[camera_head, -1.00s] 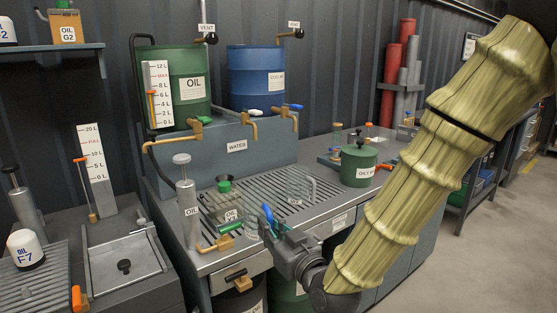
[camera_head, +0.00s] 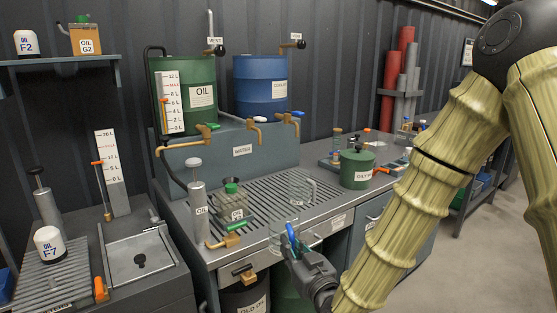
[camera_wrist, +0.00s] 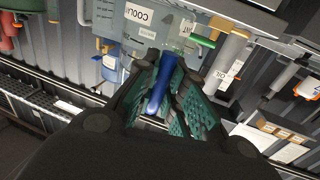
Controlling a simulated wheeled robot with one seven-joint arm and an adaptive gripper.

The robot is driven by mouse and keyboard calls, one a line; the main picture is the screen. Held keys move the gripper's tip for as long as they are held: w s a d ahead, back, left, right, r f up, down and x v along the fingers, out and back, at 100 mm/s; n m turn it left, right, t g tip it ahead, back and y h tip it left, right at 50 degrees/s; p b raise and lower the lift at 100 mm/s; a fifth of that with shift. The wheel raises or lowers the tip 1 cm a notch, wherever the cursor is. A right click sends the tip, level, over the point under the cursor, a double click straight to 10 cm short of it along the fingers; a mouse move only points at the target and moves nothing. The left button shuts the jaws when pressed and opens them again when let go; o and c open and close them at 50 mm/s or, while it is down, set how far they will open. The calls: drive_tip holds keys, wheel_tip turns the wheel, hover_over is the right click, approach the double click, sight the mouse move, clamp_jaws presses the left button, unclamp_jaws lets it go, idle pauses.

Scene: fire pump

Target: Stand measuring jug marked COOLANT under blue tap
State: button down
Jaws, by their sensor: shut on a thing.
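My gripper (camera_head: 296,250) is shut on the blue handle (camera_wrist: 162,85) of a clear measuring jug (camera_head: 281,234), at the front edge of the bench. The jug looks upright and is hard to make out. In the wrist view a partly hidden label starting "COOL" (camera_wrist: 138,14) shows beyond the handle, apparently on the jug. The blue-handled tap (camera_head: 290,121) is a brass spout below the blue drum (camera_head: 260,83), at the back right of the jug. I cannot tell whether the jug touches the bench.
The slatted drain top (camera_head: 262,190) lies under the taps. Another clear jug (camera_head: 301,187) stands on it, between my gripper and the blue tap. A green can (camera_head: 357,168) stands to the right. A square bottle (camera_head: 232,203) and a grey pump (camera_head: 198,212) stand left.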

drive_tip(key=s+d+f+m+t+h+p, duration=0.1)
drive_tip(key=d+f+m+h+p, duration=0.3)
drive_tip(key=d+f, duration=0.9)
drive_tip(key=shift+s+d+f+m+h+p, duration=0.25)
drive_tip(key=shift+s+d+h+p, duration=0.65)
drive_tip(key=shift+h+p, duration=0.85)
drive_tip(key=shift+w+d+y, duration=0.1)
drive_tip(key=shift+y, duration=0.15)
